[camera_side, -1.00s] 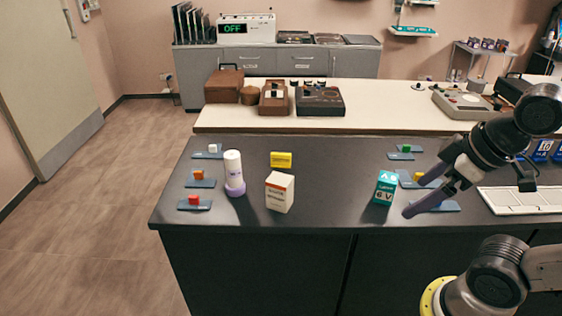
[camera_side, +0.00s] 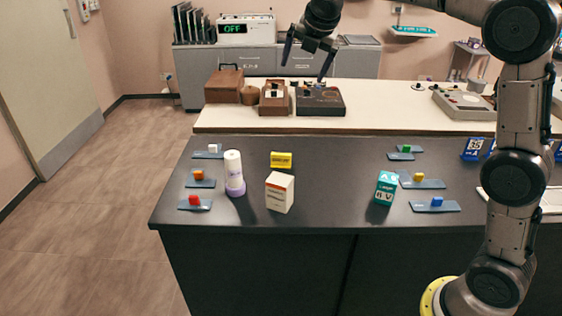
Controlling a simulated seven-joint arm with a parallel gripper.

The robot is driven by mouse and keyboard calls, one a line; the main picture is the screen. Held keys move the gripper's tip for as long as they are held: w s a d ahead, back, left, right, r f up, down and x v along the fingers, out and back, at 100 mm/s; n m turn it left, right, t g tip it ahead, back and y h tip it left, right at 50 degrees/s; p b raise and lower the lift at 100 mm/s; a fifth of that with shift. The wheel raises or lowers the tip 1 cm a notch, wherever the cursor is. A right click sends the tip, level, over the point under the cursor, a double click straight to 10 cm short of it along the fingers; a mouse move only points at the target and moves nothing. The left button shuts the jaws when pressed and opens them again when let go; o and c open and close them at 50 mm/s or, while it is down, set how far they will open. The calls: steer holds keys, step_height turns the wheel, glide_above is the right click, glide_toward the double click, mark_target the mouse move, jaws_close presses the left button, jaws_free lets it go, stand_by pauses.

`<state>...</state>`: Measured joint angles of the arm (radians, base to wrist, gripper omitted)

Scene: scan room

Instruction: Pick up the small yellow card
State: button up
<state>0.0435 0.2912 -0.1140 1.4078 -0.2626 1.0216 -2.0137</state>
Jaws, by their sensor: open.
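The small yellow card (camera_side: 281,160) is on the dark worktop, left of the middle, with faint dark print on it. It stands behind the white box (camera_side: 280,192) and right of the white bottle with a purple base (camera_side: 234,174). It is fully in view and nothing touches it. My gripper (camera_side: 304,70) is raised high, above the card in the picture, with its fingers pointing down. The fingers are spread wide and nothing is between them. I cannot tell how far it is from the card in depth.
A teal box (camera_side: 385,188) stands further right. Small coloured blocks sit on blue plates along both sides, such as the red one (camera_side: 194,201) and the blue one (camera_side: 436,202). The worktop between the card and the teal box is clear.

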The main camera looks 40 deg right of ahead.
steer(key=w+d+f+n, duration=0.2)
steer(key=w+f, duration=0.3)
steer(key=w, duration=0.2)
steer(key=g, duration=0.3)
glide_above(281, 154)
steer(key=s+a, duration=0.3)
steer(key=a, duration=0.1)
step_height(281, 154, down, 20)
steer(key=shift+h, duration=0.3)
steer(key=x, duration=0.7)
steer(key=shift+d+f, duration=0.15)
steer(key=shift+d, duration=0.1)
steer(key=shift+x, duration=2.85)
steer(key=shift+s+a+f, duration=0.1)
steer(key=shift+s+a, duration=0.05)
steer(key=c, duration=1.1)
